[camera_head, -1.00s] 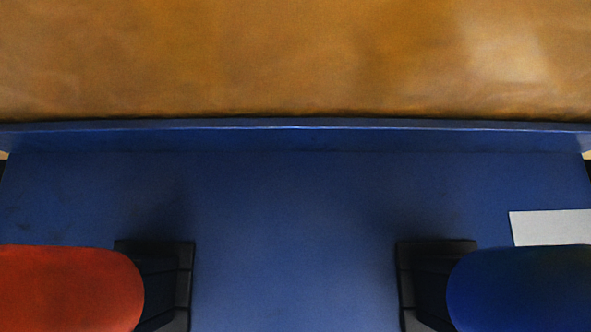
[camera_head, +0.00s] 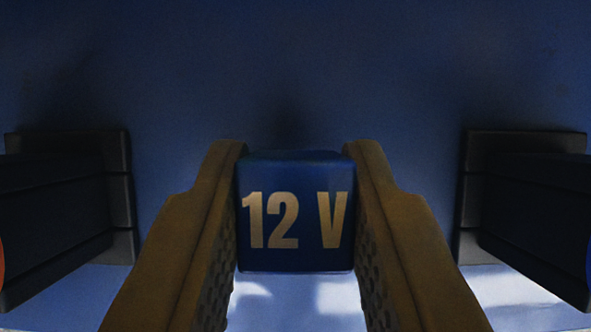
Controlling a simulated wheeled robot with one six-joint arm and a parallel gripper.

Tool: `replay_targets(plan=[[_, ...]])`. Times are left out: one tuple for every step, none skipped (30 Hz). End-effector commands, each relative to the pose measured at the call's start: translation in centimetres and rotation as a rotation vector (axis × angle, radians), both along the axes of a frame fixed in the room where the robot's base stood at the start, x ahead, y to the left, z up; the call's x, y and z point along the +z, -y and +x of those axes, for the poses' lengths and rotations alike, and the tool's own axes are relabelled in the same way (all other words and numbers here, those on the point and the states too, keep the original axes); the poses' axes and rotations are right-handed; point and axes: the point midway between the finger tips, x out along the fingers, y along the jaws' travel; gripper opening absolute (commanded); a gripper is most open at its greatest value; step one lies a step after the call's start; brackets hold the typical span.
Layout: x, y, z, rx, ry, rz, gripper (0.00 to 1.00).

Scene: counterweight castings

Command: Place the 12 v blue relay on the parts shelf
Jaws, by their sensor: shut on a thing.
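The 12 V blue relay (camera_head: 296,215) is a dark blue block with "12 V" in pale letters, upright in the middle of the view. My gripper (camera_head: 298,165) has two tan fingers with textured inner faces, shut on the relay's left and right sides. A broad blue surface (camera_head: 300,60) fills the view behind the relay. I cannot tell whether this is the parts shelf, nor whether the relay touches it. The relay's back and underside are hidden.
A black stepped fitting (camera_head: 115,195) stands at the left, with a sliver of red at the frame edge. A similar black fitting (camera_head: 480,195) stands at the right. The blue surface is bare between them, with pale bright patches at the bottom.

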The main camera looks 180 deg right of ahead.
Motion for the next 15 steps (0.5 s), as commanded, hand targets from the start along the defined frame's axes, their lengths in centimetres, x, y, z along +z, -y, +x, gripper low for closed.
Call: replay_targets(plan=[[-0.7, 0.0, 0.0, 0.000, -0.001, 0.000, 0.04], [-1.1, 0.0, 0.0, 0.000, -0.001, 0.000, 0.04], [-1.4, 0.0, 0.0, 0.000, -0.001, 0.000, 0.04], [-1.6, 0.0, 0.0, 0.000, 0.000, 0.000, 0.04], [-1.6, 0.0, 0.0, 0.000, 0.000, 0.000, 0.04], [-1.6, 0.0, 0.0, 0.000, 0.001, 0.000, 0.04], [-1.6, 0.0, 0.0, 0.000, 0.001, 0.000, 0.04], [-1.6, 0.0, 0.0, 0.000, 0.001, 0.000, 0.04], [-1.6, 0.0, 0.0, 0.000, 0.001, 0.000, 0.04], [-1.6, 0.0, 0.0, 0.000, 0.001, 0.000, 0.04], [-1.6, 0.0, 0.0, 0.000, 0.001, 0.000, 0.04], [-1.6, 0.0, 0.0, 0.000, 0.001, 0.000, 0.04], [-1.7, 0.0, 0.0, 0.000, 0.001, 0.000, 0.04], [-1.8, 0.0, 0.0, 0.000, 0.001, 0.000, 0.04], [-1.8, 0.0, 0.0, 0.000, 0.001, 0.000, 0.31]])
